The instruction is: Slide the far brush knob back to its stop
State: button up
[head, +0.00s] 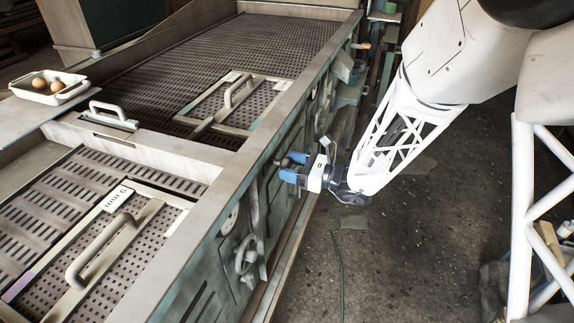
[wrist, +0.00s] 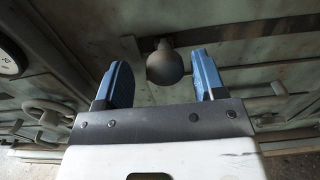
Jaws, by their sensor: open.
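A round, dull grey-brown knob (wrist: 165,65) shows in the wrist view, on a short stem at a dark horizontal slot or rail in the machine's green side. I cannot tell from its looks alone whether it is the far brush knob. My gripper (head: 292,166) has blue fingers and is at the machine's side in the head view. In the wrist view my gripper (wrist: 160,76) is open, with one finger on each side of the knob and a visible gap to each. In the head view I cannot make out this knob by the gripper.
A handwheel (head: 247,256) and a gauge (head: 230,218) are on the machine's side, nearer the camera. An orange-brown knob (head: 362,46) sticks out farther along. Perforated beds with handled frames (head: 238,92) lie on top. A tray with eggs (head: 50,98) stands left. The floor right is mostly clear.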

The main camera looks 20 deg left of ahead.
jog(key=d, duration=0.6)
jog(key=shift+s, duration=0.1)
dwell(0.6)
jog(key=s+d+r+n+t+h, duration=0.1)
jog(key=s+d+r+n+h, duration=0.4)
jog(key=s+d, duration=0.3)
jog(key=s+d+r+n+h, duration=0.5)
jog(key=s+d+n+h, duration=0.2)
jog(key=d, duration=0.8)
jog(key=s+d+r+n+t+h, duration=0.1)
jog(key=s+d+r+n+h, duration=0.4)
jog(key=s+d, duration=0.4)
jog(key=shift+d+r+n+t+h, duration=0.2)
jog(key=shift+d+n+t+h, duration=0.3)
jog(key=shift+d, duration=0.65)
jog(key=shift+w, duration=0.1)
jog(key=shift+c, duration=0.2)
dwell(0.7)
